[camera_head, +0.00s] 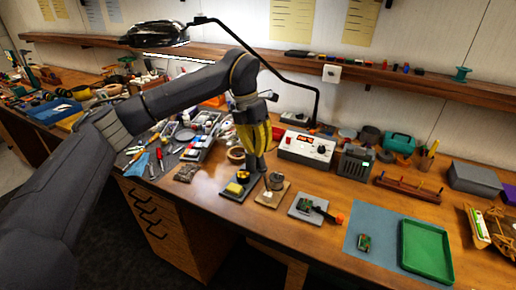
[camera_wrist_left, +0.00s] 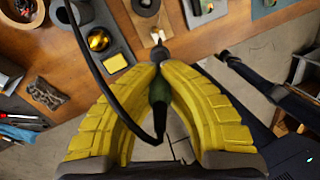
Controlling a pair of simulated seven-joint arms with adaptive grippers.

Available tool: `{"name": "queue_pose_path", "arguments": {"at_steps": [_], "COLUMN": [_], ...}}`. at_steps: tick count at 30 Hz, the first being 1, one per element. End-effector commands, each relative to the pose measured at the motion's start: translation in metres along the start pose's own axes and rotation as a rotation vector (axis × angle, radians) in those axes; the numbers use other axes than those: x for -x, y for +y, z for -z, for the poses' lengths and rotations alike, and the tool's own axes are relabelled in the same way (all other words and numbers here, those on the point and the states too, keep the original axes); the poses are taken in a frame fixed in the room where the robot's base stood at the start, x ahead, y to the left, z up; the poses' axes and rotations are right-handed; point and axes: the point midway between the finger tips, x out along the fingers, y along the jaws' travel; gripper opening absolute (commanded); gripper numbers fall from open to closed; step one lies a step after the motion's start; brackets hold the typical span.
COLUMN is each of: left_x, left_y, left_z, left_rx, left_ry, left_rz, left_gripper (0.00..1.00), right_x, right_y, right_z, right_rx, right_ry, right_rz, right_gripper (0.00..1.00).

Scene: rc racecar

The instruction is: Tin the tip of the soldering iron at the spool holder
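My left gripper (camera_head: 258,158), with yellow fingers, is over the bench beside the spool holder (camera_head: 275,184), a small grey spool on a wooden base. In the left wrist view my left gripper (camera_wrist_left: 158,72) is shut on the soldering iron (camera_wrist_left: 159,90), around its green and black handle. The iron's dark front end points toward the wooden base of the spool holder (camera_wrist_left: 150,22). Whether the tip touches the solder cannot be told. The iron stand (camera_head: 240,188), with a yellow sponge and a brass wool ball, is just left of the spool holder. My right gripper is not in view.
A soldering station (camera_head: 305,147) stands behind. A board holder (camera_head: 318,209), a blue mat (camera_head: 375,240) and a green tray (camera_head: 427,250) are on the right. A black cord (camera_wrist_left: 92,60) loops past the gripper. A lamp arm (camera_head: 290,82) rises behind my arm.

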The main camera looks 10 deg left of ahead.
Motion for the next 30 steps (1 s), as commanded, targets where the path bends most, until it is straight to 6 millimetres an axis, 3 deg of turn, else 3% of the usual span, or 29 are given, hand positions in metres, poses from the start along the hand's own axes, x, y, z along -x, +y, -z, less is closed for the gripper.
{"name": "queue_pose_path", "arguments": {"at_steps": [30], "left_x": [-0.0067], "left_y": [0.0016], "left_z": [0.0004], "left_rx": [0.000], "left_ry": [0.000], "left_rz": [0.000], "left_gripper": [0.00], "right_x": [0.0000], "right_y": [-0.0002], "right_z": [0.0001], "right_rx": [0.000], "right_ry": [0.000], "right_rz": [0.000], "right_gripper": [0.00]}}
